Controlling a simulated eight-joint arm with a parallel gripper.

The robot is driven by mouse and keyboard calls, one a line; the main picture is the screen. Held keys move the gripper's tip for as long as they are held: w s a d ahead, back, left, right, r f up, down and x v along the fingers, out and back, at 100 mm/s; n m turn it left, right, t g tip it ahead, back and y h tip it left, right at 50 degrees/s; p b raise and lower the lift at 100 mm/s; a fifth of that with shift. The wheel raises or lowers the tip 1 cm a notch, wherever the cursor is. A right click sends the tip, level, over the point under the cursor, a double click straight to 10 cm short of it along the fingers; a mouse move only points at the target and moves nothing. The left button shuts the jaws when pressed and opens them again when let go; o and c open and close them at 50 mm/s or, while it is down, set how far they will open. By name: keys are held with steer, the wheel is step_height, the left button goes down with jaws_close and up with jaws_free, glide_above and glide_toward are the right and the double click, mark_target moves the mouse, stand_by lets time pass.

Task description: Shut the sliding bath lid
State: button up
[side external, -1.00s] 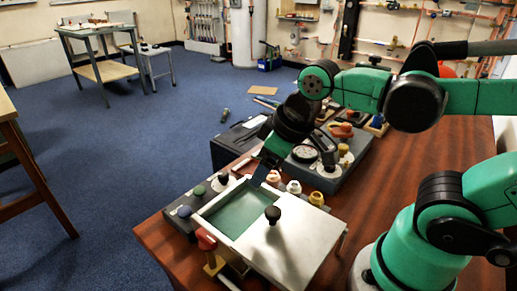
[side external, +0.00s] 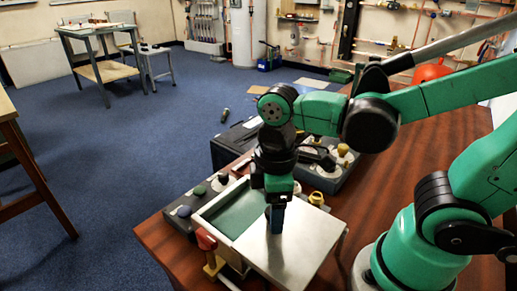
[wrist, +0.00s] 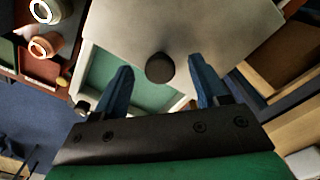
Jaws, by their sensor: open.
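The bath is a pale box with a green interior (side external: 238,212) that shows at its left part. Its sliding lid (side external: 293,243) is a flat silvery plate over the right part, so the bath is partly open. In the wrist view the lid (wrist: 190,25) fills the top middle, and the green interior (wrist: 118,85) shows below it. The lid's round black knob (wrist: 160,69) lies between the fingers of my gripper (wrist: 161,88), which is open, with a gap on both sides. In the side view my gripper (side external: 275,220) points down at the lid and hides the knob.
A red-topped knob (side external: 206,240) stands at the bath's front left corner. A grey gauge box (side external: 325,175) stands further back. Bare wooden table (side external: 165,245) lies at the front left.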

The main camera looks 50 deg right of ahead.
jaws_close()
stand_by(1.4)
